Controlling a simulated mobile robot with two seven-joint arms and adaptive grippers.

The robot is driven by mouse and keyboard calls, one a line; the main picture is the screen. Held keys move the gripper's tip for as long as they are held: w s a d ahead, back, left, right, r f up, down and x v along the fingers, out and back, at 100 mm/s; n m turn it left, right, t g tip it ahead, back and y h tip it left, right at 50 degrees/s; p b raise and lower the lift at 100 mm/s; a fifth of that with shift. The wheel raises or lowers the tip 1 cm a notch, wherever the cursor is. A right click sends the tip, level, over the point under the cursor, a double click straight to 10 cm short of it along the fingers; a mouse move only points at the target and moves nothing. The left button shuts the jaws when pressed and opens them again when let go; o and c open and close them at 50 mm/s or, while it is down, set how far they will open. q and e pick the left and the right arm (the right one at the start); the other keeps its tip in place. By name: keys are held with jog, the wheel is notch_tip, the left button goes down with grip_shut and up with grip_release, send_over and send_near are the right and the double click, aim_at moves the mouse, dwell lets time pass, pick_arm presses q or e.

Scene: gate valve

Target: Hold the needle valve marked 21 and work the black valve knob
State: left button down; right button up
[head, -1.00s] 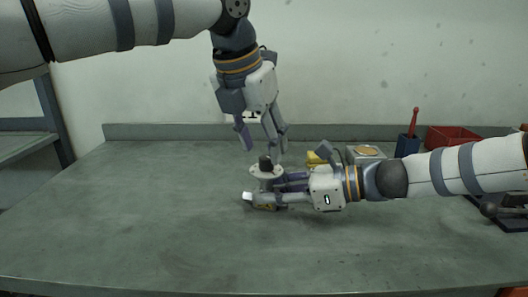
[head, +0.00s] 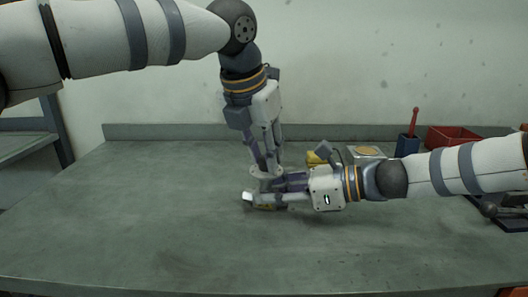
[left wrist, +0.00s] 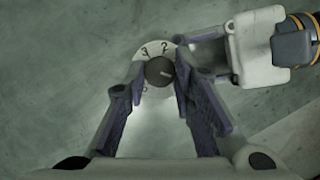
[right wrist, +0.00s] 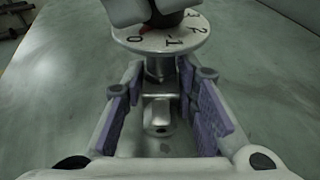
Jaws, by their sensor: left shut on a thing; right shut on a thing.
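The needle valve (head: 248,196) is low over the bench in the head view. Its pale numbered dial (right wrist: 165,38) shows in the right wrist view, with its metal body (right wrist: 158,115) between the fingers. My right gripper (head: 274,190) comes from the right and is shut on the valve body. The black valve knob (left wrist: 160,71) sits at the dial's centre in the left wrist view. My left gripper (head: 263,170) points down from above and is shut on the knob; its fingers hide the knob in the head view. The mark 21 is not readable.
A grey bench (head: 130,230) has free room at left and front. Behind my right gripper are a yellow object (head: 315,158) and a box with a round tan top (head: 368,152). A blue holder with a red tool (head: 408,144) and a red bin (head: 452,138) stand at back right.

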pick_arm(q)
jog(key=n+y, duration=0.1)
jog(key=n, duration=0.2)
jog(key=n+y, duration=0.1)
jog(key=n, duration=0.2)
jog(key=shift+d+t, duration=0.15)
jog(key=shift+t, duration=0.15)
jog(key=n+y, duration=0.1)
jog(key=n, duration=0.1)
jog(key=n+y, duration=0.1)
jog(key=n, duration=0.2)
jog(key=shift+d+n, duration=0.2)
jog(key=shift+n, duration=0.1)
jog(key=shift+n+y, duration=0.3)
jog(key=c, duration=1.3)
grip_release()
jog(key=shift+c, duration=0.2)
